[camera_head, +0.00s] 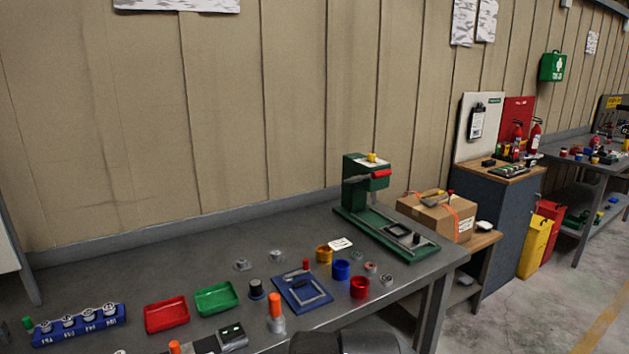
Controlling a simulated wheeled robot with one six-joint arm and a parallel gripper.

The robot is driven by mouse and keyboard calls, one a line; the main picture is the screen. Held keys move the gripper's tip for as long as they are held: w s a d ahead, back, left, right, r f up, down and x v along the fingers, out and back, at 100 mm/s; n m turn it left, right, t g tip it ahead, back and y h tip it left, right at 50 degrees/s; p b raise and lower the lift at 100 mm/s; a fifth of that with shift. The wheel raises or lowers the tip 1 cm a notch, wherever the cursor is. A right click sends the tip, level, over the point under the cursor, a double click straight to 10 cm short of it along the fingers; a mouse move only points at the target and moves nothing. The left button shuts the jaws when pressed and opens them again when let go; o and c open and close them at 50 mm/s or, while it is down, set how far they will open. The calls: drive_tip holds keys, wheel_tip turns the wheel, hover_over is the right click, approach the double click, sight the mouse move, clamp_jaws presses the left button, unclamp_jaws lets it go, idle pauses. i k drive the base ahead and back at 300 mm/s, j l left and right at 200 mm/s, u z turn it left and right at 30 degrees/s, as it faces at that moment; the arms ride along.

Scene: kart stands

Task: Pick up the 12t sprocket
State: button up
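A blue rack (80,327) stands at the lower left of the grey bench. It carries several small silver sprocket-like wheels in a row, such as one at its left end (45,327) and one at its right end (109,309). White marks on the rack's front face are too small to read, so I cannot tell which wheel is the 12t sprocket. My gripper is not in view. A dark rounded shape at the bottom edge, right of centre, seems to be part of my own arm.
Right of the rack lie a red tray (166,315) and a green tray (215,298). A blue fixture (302,290), orange-topped tools (275,308), coloured cups (341,270) and a green press (372,205) stand further right. A green-capped item (29,325) is close left of the rack.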

sight(276, 256)
drive_tip(key=k+l, duration=0.25)
drive_tip(key=i+z, duration=0.25)
drive_tip(key=i, duration=0.2)
drive_tip(key=i+j+z, duration=0.2)
drive_tip(key=i, duration=0.2)
drive_tip(key=i+j+z, duration=0.25)
drive_tip(key=i, duration=0.2)
